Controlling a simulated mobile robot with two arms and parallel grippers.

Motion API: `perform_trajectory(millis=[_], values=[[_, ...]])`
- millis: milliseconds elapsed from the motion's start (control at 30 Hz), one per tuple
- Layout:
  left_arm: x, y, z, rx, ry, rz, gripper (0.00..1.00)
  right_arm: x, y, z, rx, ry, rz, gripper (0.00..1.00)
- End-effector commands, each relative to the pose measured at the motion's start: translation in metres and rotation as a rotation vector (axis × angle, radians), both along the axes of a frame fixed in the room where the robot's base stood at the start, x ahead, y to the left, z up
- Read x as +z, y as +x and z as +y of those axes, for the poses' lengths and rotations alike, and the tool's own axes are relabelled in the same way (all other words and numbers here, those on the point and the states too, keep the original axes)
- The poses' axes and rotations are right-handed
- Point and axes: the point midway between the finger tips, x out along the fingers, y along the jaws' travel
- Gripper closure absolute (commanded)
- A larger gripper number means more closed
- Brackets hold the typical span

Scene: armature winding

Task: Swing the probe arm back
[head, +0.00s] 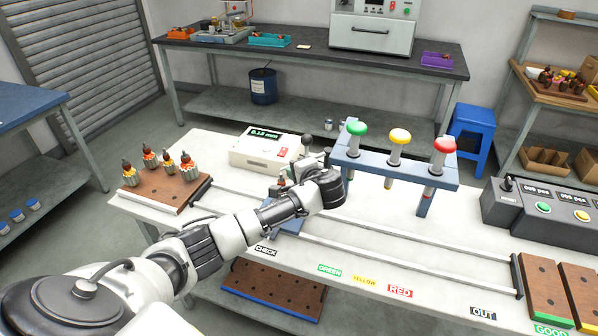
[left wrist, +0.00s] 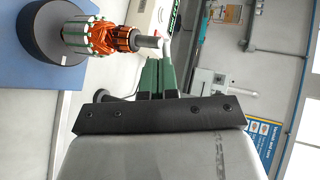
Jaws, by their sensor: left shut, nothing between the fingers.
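In the left wrist view an armature (left wrist: 95,38) with orange copper windings and green-white slots sits on a dark round holder (left wrist: 42,30) on a blue base (left wrist: 30,75). A slim pale part with a reddish tip (left wrist: 166,46), possibly the probe arm, shows by the armature's shaft end. My left gripper (left wrist: 157,64) is shut and empty, its green fingers just beside that shaft end; contact cannot be told. In the head view my left wrist hides most of this station; a black knob (head: 307,140) stands behind it, beside the white gauge box (head: 268,149). My right gripper is not in view.
Several armatures (head: 160,160) stand on a wooden board at the left. A blue rack (head: 395,168) with green, yellow and red plungers stands right of my wrist. A dark control box (head: 535,208) is at the right. The table front has CHECK, GREEN, YELLOW, RED and OUT labels.

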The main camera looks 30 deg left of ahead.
Motion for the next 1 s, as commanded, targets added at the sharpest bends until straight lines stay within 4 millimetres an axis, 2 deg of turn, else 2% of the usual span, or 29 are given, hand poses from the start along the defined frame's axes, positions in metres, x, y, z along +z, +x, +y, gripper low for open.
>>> perform_trajectory(millis=[33, 100, 200, 567, 767, 1000], values=[[0.003, 0.001, 0.011, -0.015, 0.001, 0.002, 1.00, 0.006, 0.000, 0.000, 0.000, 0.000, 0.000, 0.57], [0.000, 0.006, 0.022, -0.013, -0.001, 0.001, 1.00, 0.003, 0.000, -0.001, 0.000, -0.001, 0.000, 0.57], [0.000, 0.011, 0.031, -0.015, 0.000, 0.000, 1.00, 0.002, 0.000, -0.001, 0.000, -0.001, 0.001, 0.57], [0.001, 0.012, 0.033, -0.016, 0.001, 0.000, 1.00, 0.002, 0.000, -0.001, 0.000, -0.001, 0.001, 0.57], [0.005, 0.006, 0.018, -0.019, 0.000, -0.002, 1.00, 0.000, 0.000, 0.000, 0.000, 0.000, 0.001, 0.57], [0.022, -0.014, -0.022, -0.018, -0.001, -0.003, 1.00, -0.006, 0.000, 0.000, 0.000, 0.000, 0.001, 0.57]])
